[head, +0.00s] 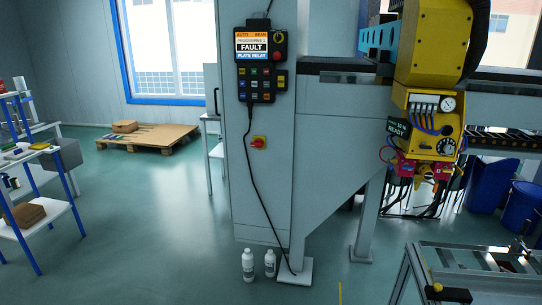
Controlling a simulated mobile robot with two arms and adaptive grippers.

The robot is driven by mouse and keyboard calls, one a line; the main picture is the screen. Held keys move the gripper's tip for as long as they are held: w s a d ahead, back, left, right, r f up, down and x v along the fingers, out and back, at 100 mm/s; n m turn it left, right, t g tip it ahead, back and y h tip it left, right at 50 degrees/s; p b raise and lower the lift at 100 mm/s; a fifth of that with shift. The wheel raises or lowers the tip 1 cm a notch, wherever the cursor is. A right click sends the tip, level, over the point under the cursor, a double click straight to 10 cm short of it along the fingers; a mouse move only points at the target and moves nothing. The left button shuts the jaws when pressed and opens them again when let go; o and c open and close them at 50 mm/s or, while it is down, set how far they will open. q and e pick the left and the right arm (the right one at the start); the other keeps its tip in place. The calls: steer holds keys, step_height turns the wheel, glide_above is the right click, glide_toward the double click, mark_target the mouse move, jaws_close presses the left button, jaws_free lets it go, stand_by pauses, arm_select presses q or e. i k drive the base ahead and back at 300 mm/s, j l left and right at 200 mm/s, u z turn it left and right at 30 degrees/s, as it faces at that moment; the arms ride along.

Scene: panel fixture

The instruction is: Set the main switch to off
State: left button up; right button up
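The main switch (258,142) is a small red knob on a yellow plate, on the front of the tall grey cabinet (262,190) below the control pendant. The knob is too small to tell clearly which way it points. The pendant (261,62) hangs higher on the cabinet. Its screen (254,47) is lit and reads FAULT and PLATE RELAY. Neither of my grippers is in view.
A black cable (251,180) hangs from the pendant to the floor. Two white bottles (248,265) stand at the cabinet's foot. A yellow machine head (433,50) hangs at right, above a metal-framed bench (480,262).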

mark_target(259, 143)
steer(key=i+l+u, duration=0.15)
steer(key=i, duration=1.65)
steer(key=j+u, duration=0.05)
steer(key=j, duration=0.05)
